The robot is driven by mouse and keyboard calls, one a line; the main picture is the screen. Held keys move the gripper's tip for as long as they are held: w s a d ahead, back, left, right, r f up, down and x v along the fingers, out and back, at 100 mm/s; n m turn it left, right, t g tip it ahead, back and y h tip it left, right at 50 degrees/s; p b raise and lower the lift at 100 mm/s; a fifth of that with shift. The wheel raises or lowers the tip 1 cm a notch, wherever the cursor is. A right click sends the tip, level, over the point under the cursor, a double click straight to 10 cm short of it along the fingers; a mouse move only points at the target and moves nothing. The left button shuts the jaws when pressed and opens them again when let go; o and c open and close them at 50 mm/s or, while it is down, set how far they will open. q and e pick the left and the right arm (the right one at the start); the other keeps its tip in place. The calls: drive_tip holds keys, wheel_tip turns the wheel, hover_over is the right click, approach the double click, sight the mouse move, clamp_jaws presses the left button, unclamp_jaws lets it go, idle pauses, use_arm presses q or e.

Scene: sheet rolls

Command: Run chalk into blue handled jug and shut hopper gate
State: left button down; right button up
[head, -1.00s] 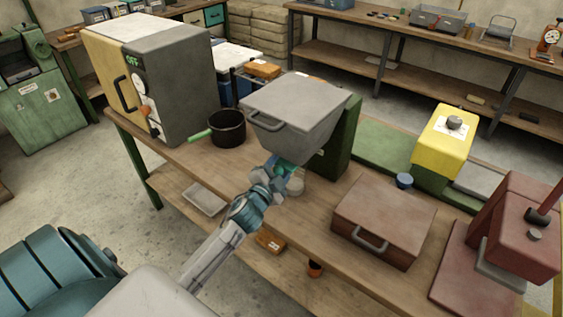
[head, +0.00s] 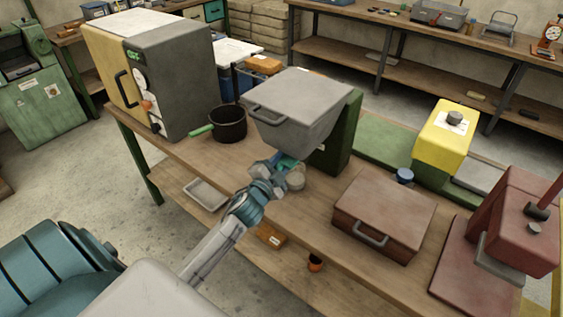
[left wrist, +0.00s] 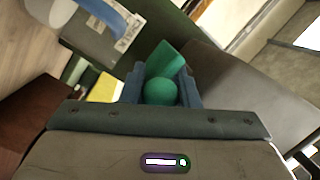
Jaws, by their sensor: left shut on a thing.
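The grey hopper (head: 300,105) with a front handle stands on a green stand (head: 340,140) on the workbench. My left gripper (head: 278,163) is under the hopper's front side, shut on a green round knob. In the left wrist view the green knob (left wrist: 161,92) sits between the fingers of the left gripper (left wrist: 160,88), in front of a green plate. A pale jug (head: 296,178) stands below the hopper, partly hidden by the gripper. A blue handle (left wrist: 105,14) shows in the left wrist view. I cannot make out chalk. My right gripper is not in view.
A black pot (head: 229,124) with a green handle and a cream-and-grey oven (head: 155,75) stand left of the hopper. A brown case (head: 385,215), a blue cup (head: 405,175), a yellow-topped machine (head: 447,130) and a red press (head: 515,220) are to the right.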

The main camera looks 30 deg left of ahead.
use_arm(q)
drive_tip(key=c, duration=1.4)
unclamp_jaws()
drive_tip(key=o, duration=0.3)
drive_tip(key=shift+w, duration=0.15)
drive_tip(key=s+d+b, duration=0.1)
drive_tip(key=s+b, duration=0.3)
drive_tip(key=s, duration=0.6)
drive_tip(key=shift+s+d, duration=0.15)
drive_tip(key=shift+s, duration=0.25)
